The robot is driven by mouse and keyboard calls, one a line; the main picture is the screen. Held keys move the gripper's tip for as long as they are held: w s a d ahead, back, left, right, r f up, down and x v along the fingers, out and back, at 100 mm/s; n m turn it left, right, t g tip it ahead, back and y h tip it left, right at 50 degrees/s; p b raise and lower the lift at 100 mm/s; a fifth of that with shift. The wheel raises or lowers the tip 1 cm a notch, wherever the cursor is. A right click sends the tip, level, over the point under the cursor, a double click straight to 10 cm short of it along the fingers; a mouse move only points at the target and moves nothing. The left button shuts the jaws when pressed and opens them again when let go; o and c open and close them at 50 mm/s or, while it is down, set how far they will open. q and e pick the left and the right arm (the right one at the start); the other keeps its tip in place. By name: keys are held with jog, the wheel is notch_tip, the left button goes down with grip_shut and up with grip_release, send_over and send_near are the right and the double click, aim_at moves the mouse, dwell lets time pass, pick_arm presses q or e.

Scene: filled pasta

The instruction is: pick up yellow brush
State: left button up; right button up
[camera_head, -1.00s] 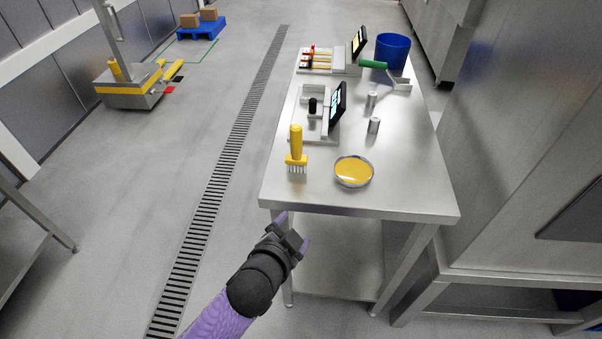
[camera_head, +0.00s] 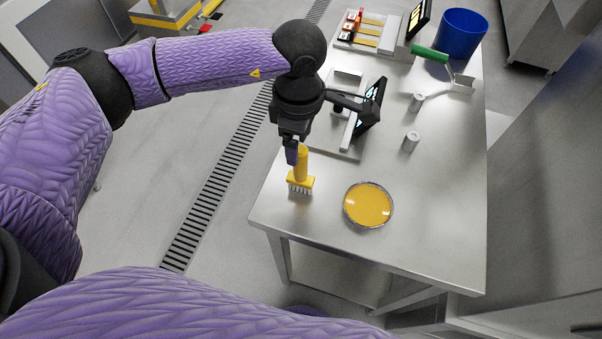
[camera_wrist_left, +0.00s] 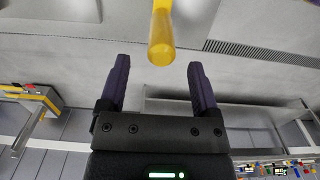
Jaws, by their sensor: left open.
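The yellow brush (camera_head: 301,178) stands upright on its pale bristles near the left front edge of the steel table, handle up. My left gripper (camera_head: 292,154) comes down from above with its fingers close to the top of the handle and partly in front of it. In the left wrist view the brush handle (camera_wrist_left: 161,36) shows at the top, in line with the gap between the two open purple fingers (camera_wrist_left: 159,85) and beyond their tips. Nothing is between the fingers. My right gripper is not in view.
A round dish with yellow contents (camera_head: 368,204) lies right of the brush. Behind my gripper is a scale with a dark screen (camera_head: 369,104). Two small metal cylinders (camera_head: 411,141), a green-handled tool (camera_head: 430,54) and a blue bucket (camera_head: 461,34) stand further back. The table's front is clear.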

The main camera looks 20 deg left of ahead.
aim_at(301, 149)
pick_arm(q)
notch_tip(301, 149, down, 4)
jog(key=shift+s+d+f, duration=0.1)
grip_shut()
